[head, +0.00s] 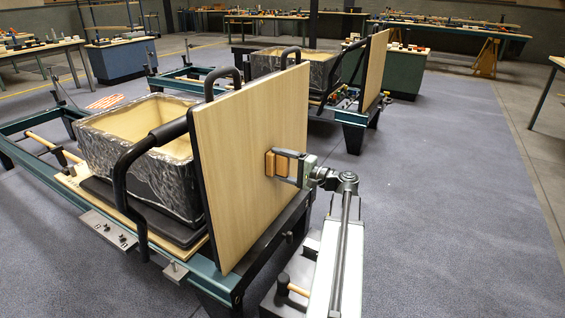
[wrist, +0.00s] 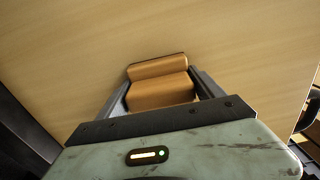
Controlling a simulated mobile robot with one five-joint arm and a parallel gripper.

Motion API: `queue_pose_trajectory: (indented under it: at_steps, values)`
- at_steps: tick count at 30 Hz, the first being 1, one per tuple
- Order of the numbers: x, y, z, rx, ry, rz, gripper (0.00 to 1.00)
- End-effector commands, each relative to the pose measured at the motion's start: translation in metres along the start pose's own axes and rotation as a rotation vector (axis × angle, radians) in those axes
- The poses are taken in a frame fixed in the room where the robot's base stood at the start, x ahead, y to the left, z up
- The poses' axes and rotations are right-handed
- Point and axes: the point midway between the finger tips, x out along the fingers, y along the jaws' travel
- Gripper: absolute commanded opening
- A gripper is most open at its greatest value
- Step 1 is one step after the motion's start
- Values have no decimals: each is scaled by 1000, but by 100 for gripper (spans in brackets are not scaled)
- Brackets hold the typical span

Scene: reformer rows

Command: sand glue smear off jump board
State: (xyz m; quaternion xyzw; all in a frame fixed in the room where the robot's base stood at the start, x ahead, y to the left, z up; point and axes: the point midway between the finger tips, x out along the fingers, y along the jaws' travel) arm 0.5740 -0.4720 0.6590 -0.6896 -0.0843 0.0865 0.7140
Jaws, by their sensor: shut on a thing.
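The jump board (head: 240,165) is a pale wooden panel standing upright at the end of the nearest reformer. My gripper (head: 283,166) is at the board's right part, about mid-height, shut on a tan sanding block (head: 272,164). In the wrist view the sanding block (wrist: 160,88) sits between the two fingers, its far face at or very near the board (wrist: 80,40). I cannot tell for sure whether it touches. No glue smear shows on the visible wood; the block and gripper hide the patch behind them.
A foil-wrapped open box (head: 190,170) stands on the near reformer behind the board, beside black curved bars (head: 135,160). A mallet (head: 290,287) lies on my base. A second reformer with a board (head: 375,70) stands farther back. The floor at right (head: 460,200) is clear.

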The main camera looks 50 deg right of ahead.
Motion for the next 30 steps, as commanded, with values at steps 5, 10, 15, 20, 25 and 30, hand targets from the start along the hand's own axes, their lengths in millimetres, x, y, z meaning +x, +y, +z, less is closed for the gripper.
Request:
queue_pose_trajectory:
  at_steps: [5, 10, 15, 20, 25, 30]
  values:
    - [-1, 0, 15, 0, 0, 0, 44]
    - [-1, 0, 14, 0, 0, 0, 44]
    - [-9, 0, 14, 0, 3, 0, 44]
    - [-28, 0, 14, 0, 3, 0, 44]
    - [-48, 0, 14, 0, 3, 0, 44]
    - [-60, 0, 14, 0, 1, 0, 44]
